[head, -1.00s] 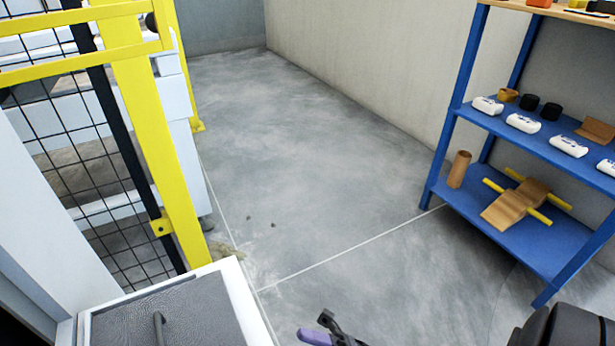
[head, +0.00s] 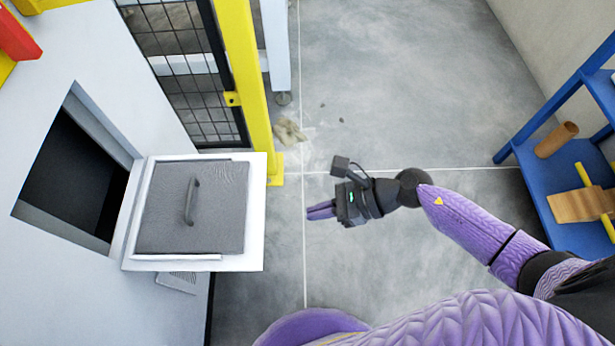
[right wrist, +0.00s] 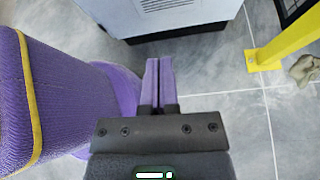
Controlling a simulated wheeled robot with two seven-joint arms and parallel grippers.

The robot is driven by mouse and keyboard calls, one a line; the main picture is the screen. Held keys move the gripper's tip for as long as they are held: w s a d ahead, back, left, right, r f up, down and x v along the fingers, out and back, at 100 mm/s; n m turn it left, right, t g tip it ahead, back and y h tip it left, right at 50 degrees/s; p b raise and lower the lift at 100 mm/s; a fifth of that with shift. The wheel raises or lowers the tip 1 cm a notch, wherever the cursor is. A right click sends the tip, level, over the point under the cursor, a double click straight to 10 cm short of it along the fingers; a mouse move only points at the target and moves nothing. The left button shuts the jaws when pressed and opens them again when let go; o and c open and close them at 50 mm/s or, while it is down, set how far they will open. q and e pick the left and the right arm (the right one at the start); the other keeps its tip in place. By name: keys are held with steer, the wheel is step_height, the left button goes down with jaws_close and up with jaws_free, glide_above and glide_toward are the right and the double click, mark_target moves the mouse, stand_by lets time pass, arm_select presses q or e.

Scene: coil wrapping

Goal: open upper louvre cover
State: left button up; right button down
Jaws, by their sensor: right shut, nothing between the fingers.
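A cover (head: 195,205), with a dark grey textured panel in a white frame, stands out from the white cabinet (head: 100,75) in the head view. It bears a dark bar handle (head: 191,201). Beside it, the cabinet has a dark open recess (head: 70,165). My right gripper (head: 310,212) is to the right of the cover, apart from it, pointing left towards it. Its purple fingers are together and empty, as the right wrist view also shows (right wrist: 158,66). A louvred vent (head: 178,282) shows partly below the cover, and slats show on the cabinet in the wrist view (right wrist: 165,4). My left gripper is not visible.
A yellow post (head: 243,85) and black mesh fence (head: 192,95) stand behind the cover. A blue shelf (head: 555,190) holding a brown tube (head: 556,140) is at the right. The floor between is mostly clear, with a small crumpled item (head: 289,132) near the post.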

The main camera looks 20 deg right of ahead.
steer(key=w+a+f+n+b, duration=0.1)
steer(key=w+a+f+b, duration=0.2)
steer(key=a+f+b, duration=0.4)
arm_select(q)
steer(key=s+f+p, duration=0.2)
steer(key=p, duration=0.1)
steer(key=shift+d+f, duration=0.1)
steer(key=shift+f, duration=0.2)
arm_select(e)
step_height(320, 180, up, 6)
steer(key=a, duration=0.1)
steer(key=shift+a, duration=0.3)
steer(key=shift+w+f, duration=0.1)
